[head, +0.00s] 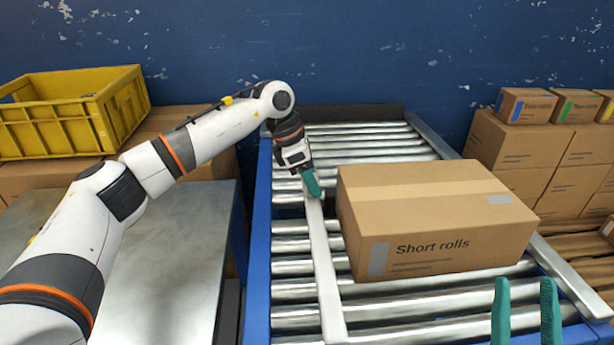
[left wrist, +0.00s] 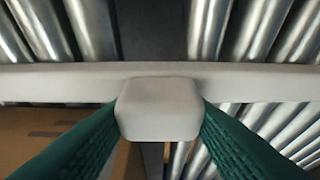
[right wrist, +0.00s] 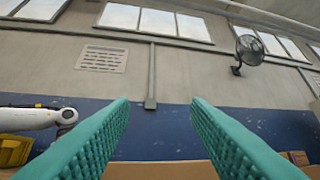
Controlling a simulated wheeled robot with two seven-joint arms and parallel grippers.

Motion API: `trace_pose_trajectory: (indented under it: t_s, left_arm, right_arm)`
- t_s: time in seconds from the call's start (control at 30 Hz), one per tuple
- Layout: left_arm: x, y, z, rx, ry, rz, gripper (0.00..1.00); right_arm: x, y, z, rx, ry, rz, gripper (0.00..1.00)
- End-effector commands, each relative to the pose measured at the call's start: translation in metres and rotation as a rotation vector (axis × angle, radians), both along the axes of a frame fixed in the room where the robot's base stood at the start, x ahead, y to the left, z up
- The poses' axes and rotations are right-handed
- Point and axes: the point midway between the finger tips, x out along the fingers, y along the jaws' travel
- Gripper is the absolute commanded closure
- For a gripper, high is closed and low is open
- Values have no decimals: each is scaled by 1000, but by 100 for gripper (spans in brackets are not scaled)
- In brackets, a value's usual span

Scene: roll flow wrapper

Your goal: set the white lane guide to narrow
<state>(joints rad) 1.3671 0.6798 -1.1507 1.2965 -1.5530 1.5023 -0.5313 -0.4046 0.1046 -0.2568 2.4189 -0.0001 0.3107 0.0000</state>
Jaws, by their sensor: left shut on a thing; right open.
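The white lane guide (head: 324,275) is a long bar lying lengthwise over the rollers, left of a box marked "Short rolls" (head: 430,215). In the left wrist view the guide (left wrist: 60,82) crosses the picture, with a block-like white knob (left wrist: 158,108) on it. My left gripper (head: 312,184) is shut on this knob, one green finger on each side; the fingers hide the knob in the head view. My right gripper (head: 525,310) is open and empty at the lower right; in the right wrist view its fingers (right wrist: 160,115) stand apart, facing the wall.
A yellow crate (head: 100,115) stands at the back left, beyond a grey metal table (head: 185,260). Stacked cartons (head: 515,140) stand at the right. Bare rollers lie behind the box.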

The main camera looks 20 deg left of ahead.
Motion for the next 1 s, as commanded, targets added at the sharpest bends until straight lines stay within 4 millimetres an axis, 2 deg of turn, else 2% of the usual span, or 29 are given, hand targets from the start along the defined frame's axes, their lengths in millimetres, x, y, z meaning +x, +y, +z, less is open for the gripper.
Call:
trace_pose_trajectory:
  t_s: [0.07,0.1,0.2,0.23,0.5,0.63,0.77,1.0]
  left_arm:
    - [1,-3,2,-9,-8,1,96]
    - [1,-3,2,-9,-8,1,51]
    - [1,-3,2,-8,-6,0,35]
    - [1,-3,2,-7,-6,0,33]
    - [1,-1,2,-4,-5,0,33]
    - [0,2,10,-5,-6,1,33]
    - [-2,9,30,-5,-8,1,33]
    - [-8,26,75,-5,-8,0,33]
  right_arm:
    - [0,0,0,0,-1,0,56]
    - [0,0,0,0,-1,0,56]
    - [0,0,0,1,-2,0,56]
    - [0,0,0,1,-2,0,56]
    - [0,0,0,0,-2,-1,56]
    - [4,1,-3,-12,40,-1,56]
    - [16,1,-17,-47,163,-9,56]
    - [34,-1,-58,-129,456,-26,56]
